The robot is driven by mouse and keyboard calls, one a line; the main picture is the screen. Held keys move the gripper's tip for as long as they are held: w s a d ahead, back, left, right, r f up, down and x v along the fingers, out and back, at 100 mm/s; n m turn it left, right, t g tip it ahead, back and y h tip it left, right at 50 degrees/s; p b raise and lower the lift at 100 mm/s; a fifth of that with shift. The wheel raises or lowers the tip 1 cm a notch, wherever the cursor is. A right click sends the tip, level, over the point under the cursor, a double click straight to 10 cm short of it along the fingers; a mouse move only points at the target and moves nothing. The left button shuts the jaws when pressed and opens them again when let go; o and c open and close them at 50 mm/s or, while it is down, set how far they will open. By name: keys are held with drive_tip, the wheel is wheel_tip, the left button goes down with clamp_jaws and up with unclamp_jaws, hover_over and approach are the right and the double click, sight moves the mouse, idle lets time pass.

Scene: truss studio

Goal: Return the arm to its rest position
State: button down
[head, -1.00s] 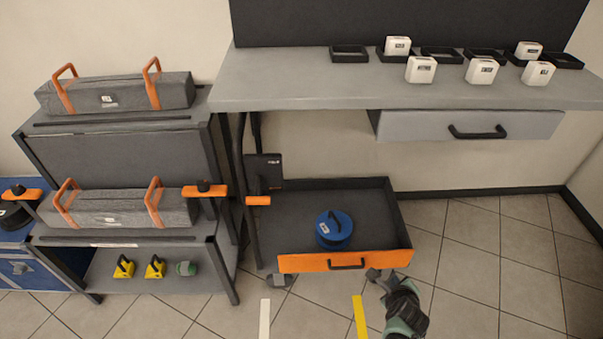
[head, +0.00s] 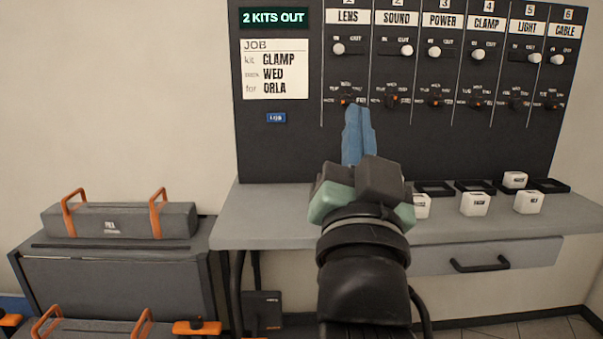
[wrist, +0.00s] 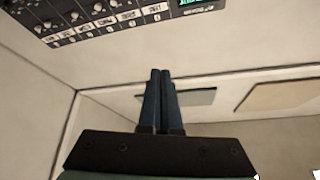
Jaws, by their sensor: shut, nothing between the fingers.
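My gripper (head: 359,135) is raised in front of the dark wall panel in the head view, with its blue fingers pointing up and away. In the wrist view the two dark blue fingers (wrist: 160,100) lie side by side, closed together with nothing between them. My forearm hides part of the bench and the boxes behind it. The wrist view looks at bare wall and ceiling, with the panel (wrist: 100,20) upside down at the top left.
The panel (head: 280,145) has knobs and switches under several labels. The grey bench (head: 280,215) holds white boxes (head: 475,203) and black trays (head: 433,187). A closed bench drawer (head: 430,261) is at right. A grey case (head: 120,221) with orange handles sits on the left shelf unit.

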drive_tip(key=s+a+r+n+t+y, duration=0.35)
drive_tip(key=s+a+r+n, duration=0.2)
drive_tip(key=s+r, duration=0.55)
wheel_tip(320, 180, up, 17)
drive_tip(key=s+p, duration=0.2)
drive_tip(key=p, duration=1.6)
drive_tip(key=shift+s+a, duration=0.2)
drive_tip(key=shift+a, duration=0.1)
drive_tip(key=shift+f+h, duration=0.1)
drive_tip(key=shift+h, duration=0.15)
